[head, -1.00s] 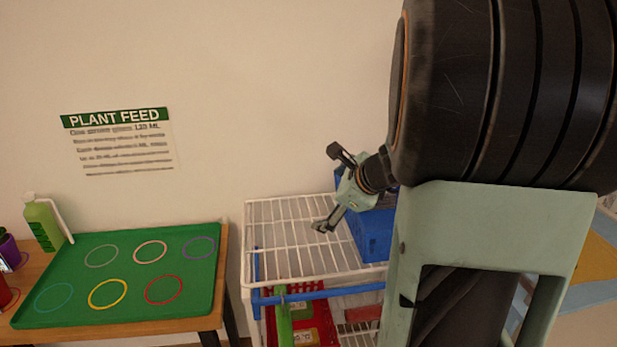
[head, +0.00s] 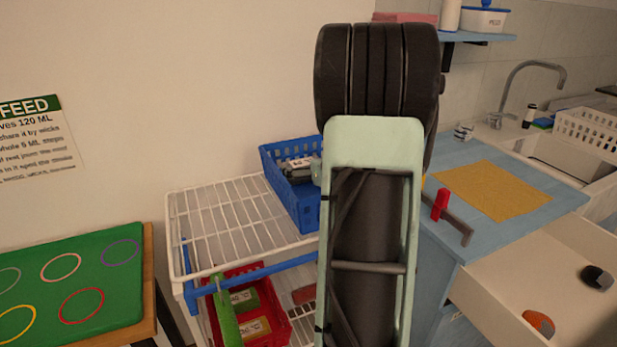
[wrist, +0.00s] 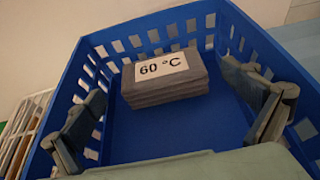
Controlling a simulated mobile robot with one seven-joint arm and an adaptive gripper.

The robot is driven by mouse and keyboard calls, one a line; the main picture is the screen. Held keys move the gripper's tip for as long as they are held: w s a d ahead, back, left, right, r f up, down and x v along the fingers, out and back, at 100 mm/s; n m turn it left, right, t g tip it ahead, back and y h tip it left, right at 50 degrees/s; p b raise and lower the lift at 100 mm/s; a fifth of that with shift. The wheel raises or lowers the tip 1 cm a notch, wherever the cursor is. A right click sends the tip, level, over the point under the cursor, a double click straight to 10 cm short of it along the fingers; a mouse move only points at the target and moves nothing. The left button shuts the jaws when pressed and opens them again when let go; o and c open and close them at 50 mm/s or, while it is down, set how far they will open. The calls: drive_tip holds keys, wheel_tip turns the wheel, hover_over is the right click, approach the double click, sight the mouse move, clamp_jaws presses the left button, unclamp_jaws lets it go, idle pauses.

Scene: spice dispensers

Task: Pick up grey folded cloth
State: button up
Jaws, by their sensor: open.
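The grey folded cloth (wrist: 165,82) is a neat stack with a white "60 °C" label on top, lying inside the blue basket (wrist: 85,58) toward its far side. In the head view the blue basket (head: 306,213) stands on the white wire rack, partly hidden by my arm. A small grey and white patch shows inside it. My gripper (wrist: 168,130) is open and empty, its fingers wide apart at the left and right of the wrist view. The cloth lies beyond and between them, not clasped. In the head view my gripper is mostly hidden behind my arm.
The white wire rack (head: 222,225) has bare room left of the basket. A red basket (head: 276,318) sits on its lower shelf. A green tray (head: 110,290) is at left. At right are a blue counter with a yellow mat (head: 490,190) and an open drawer (head: 540,280).

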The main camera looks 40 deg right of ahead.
sight(302, 161)
drive_tip(key=x, duration=0.7)
drive_tip(key=shift+w+r, duration=0.1)
drive_tip(key=shift+w, duration=0.05)
drive_tip(key=c, duration=1)
